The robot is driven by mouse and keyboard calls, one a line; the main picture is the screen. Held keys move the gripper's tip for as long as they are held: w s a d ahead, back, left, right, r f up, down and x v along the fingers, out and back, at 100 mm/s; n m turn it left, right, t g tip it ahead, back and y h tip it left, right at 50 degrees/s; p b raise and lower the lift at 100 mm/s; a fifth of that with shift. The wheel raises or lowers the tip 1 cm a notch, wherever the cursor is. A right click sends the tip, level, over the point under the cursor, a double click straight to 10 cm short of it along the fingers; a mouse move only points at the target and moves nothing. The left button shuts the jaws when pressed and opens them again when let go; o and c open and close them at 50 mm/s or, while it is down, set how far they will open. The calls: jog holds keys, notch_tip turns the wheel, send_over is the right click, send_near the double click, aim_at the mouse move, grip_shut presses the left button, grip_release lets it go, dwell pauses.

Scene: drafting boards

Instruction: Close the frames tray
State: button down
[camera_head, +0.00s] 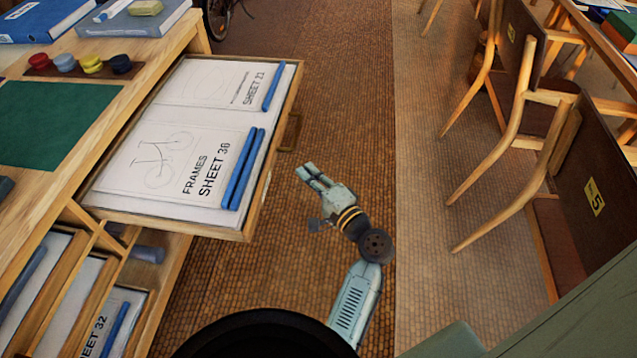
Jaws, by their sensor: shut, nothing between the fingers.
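The frames tray (120,215) is a shallow wooden drawer pulled far out from the desk, over the floor. A handle (291,132) is on the tray's right-hand front face, with a small white tag lower along that face. My gripper (305,174) is shut and empty. It is to the right of the tray front, just below the handle in the picture, and appears apart from it.
The wooden desk (95,120) carries a green mat (50,122), colored pots (80,65) and books (135,18). Below the tray are open compartments with more sheets (120,315). Chairs (530,110) stand at right. The brick-patterned floor between is clear.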

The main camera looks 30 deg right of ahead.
aim_at(274, 154)
jog(key=shift+w+a+p, duration=0.35)
jog(key=shift+w+a, duration=0.6)
jog(key=shift+w, duration=0.25)
jog(key=shift+w+a+p, duration=0.35)
jog(key=shift+w+a, duration=0.6)
jog(key=shift+w, duration=0.25)
